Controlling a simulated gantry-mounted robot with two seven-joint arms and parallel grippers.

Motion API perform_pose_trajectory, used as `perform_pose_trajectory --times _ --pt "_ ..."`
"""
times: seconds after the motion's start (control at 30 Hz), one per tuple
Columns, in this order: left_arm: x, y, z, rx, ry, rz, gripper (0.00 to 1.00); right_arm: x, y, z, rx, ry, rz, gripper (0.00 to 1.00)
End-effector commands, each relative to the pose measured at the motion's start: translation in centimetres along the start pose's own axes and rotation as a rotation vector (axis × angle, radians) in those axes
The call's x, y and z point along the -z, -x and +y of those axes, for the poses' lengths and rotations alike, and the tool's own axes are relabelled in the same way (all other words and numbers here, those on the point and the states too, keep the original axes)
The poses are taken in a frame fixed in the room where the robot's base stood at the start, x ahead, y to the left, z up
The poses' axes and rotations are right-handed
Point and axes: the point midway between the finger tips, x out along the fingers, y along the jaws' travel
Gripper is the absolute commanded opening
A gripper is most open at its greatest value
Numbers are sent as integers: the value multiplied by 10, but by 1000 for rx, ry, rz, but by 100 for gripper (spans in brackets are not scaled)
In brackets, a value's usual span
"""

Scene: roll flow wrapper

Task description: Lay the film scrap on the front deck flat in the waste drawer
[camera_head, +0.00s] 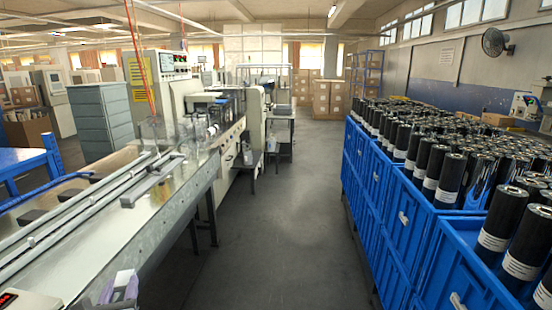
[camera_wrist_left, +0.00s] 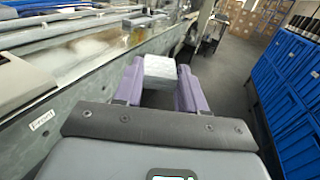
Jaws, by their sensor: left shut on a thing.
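My left gripper (camera_head: 119,291) is at the bottom of the head view, beside the front side of the long machine bed. Its two purple fingers also show in the left wrist view (camera_wrist_left: 159,84), shut on a small whitish, block-like piece (camera_wrist_left: 160,68) that I take for the film scrap. The piece sits between the fingertips, in the air beside the machine's side panel. It also shows as a pale patch at the gripper in the head view (camera_head: 124,279). I cannot make out an open waste drawer in either view. My right gripper is not in view.
The machine's metal side panel (camera_wrist_left: 70,106) runs along the left and bears a small white label (camera_wrist_left: 41,120), too small to read. Blue crates (camera_head: 427,220) of black film rolls line the right. The grey floor aisle (camera_head: 290,200) between is clear.

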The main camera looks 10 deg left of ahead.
Motion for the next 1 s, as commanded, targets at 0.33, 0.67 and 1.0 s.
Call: perform_pose_trajectory --times 0.33,0.67,1.0 --pt "38 22 -24 97 5 5 13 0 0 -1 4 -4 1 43" --pt "72 46 -45 191 4 3 13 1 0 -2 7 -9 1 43" --pt "96 66 -65 251 -3 -1 13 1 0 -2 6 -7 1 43"
